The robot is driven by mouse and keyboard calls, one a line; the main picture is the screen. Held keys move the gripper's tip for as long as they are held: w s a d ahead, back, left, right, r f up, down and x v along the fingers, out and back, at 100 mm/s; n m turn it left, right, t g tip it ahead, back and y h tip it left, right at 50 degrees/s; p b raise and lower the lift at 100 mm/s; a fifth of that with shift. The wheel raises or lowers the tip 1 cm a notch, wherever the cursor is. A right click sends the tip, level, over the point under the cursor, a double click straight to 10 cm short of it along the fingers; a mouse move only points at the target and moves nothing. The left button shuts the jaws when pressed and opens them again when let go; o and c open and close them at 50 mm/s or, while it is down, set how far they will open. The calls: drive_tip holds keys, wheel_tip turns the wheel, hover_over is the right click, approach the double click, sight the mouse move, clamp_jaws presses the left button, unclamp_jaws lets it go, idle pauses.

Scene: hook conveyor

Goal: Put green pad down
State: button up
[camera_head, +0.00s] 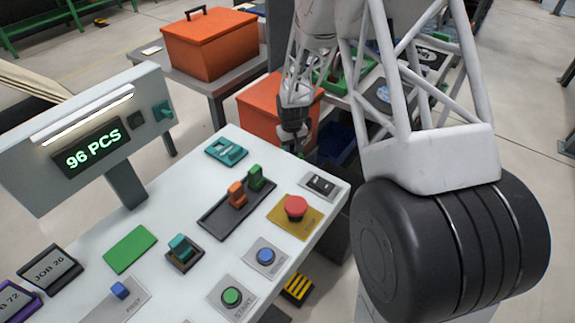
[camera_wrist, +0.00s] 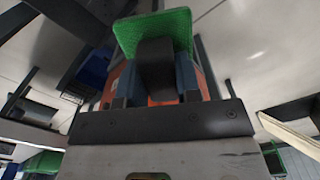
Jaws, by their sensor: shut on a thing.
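My gripper (camera_wrist: 155,85) is shut on the dark block-shaped grip of a green pad (camera_wrist: 152,24) in the wrist view. The pad has a rough, textured green face and sits beyond the fingertips. In the head view my gripper (camera_head: 293,140) hangs past the far edge of the white control panel (camera_head: 185,215), in front of the orange box. The held pad cannot be made out clearly there. A flat green rectangle (camera_head: 130,249) lies on the panel at its left; I cannot tell whether it is a loose piece or a marking.
The panel carries a red stop button (camera_head: 295,208), a slider tray with orange and green knobs (camera_head: 237,203), a teal piece (camera_head: 226,151), and blue and green buttons. A display (camera_head: 92,145) reads 96 PCS. An orange toolbox (camera_head: 210,45) stands on a table behind.

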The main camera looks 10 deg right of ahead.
drive_tip(key=s+a+r+n, duration=0.1)
drive_tip(key=s+r, duration=0.3)
drive_tip(key=r, duration=0.4)
drive_tip(key=s+a+r+n, duration=0.2)
drive_tip(key=s+r, duration=0.2)
drive_tip(key=r, duration=0.4)
wheel_tip(320, 180, up, 10)
drive_tip(key=n, duration=0.3)
hover_over(287, 166)
drive_tip(key=shift+f, duration=3.1)
drive_tip(key=shift+f, duration=1.9)
drive_tip(key=o, duration=0.9)
drive_tip(key=shift+f, duration=0.15)
drive_tip(key=shift+c, duration=0.2)
